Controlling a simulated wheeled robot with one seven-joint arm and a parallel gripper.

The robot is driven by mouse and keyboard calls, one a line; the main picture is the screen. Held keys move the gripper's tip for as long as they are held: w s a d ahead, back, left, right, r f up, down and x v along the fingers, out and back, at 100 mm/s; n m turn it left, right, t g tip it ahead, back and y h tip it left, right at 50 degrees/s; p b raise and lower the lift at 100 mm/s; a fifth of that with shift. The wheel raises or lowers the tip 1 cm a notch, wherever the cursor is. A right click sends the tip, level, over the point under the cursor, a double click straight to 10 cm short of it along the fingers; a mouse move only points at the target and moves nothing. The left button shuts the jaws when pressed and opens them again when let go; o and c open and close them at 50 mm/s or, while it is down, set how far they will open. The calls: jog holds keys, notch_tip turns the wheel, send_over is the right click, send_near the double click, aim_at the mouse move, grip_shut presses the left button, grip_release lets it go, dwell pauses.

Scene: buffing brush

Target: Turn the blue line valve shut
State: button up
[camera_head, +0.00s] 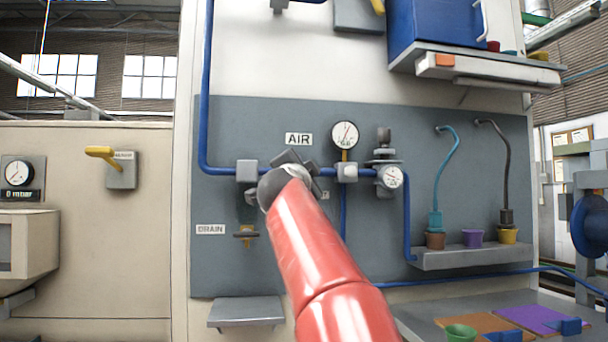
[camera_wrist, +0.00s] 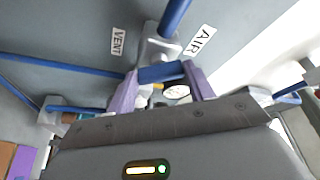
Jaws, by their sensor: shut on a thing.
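The blue line valve sits on the blue pipe below the AIR label (camera_head: 299,139). In the wrist view its grey body (camera_wrist: 158,47) shows on the blue pipe (camera_wrist: 175,16), between the AIR and VENT labels. My gripper (camera_wrist: 161,76) has its two purple fingers closed on the valve's blue handle (camera_wrist: 162,73), one finger at each side. The handle lies roughly across the picture, at an angle to the pipe at the top. In the head view my red arm and dark wrist cover most of the valve, and the fingers and handle cannot be made out.
A round gauge (camera_head: 345,134) and a regulator with a dial (camera_head: 390,177) stand on the pipe to the right. A ledge with pots (camera_head: 470,256) is at right.

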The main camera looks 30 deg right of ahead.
jog(key=m+g, duration=0.1)
jog(key=m, duration=0.2)
jog(key=m+g, duration=0.1)
jog(key=m, duration=0.2)
jog(key=shift+r+m+g, duration=0.2)
jog(key=shift+m+g, duration=0.1)
jog(key=shift+m, duration=0.1)
jog(key=shift+m+y, duration=0.3)
jog(key=o, duration=1)
jog(key=b+v, duration=0.2)
jog(key=v, duration=0.5)
jog(key=shift+s+a+r+b, duration=0.1)
jog(key=shift+s+a+b, duration=0.2)
jog(key=shift+b, duration=0.1)
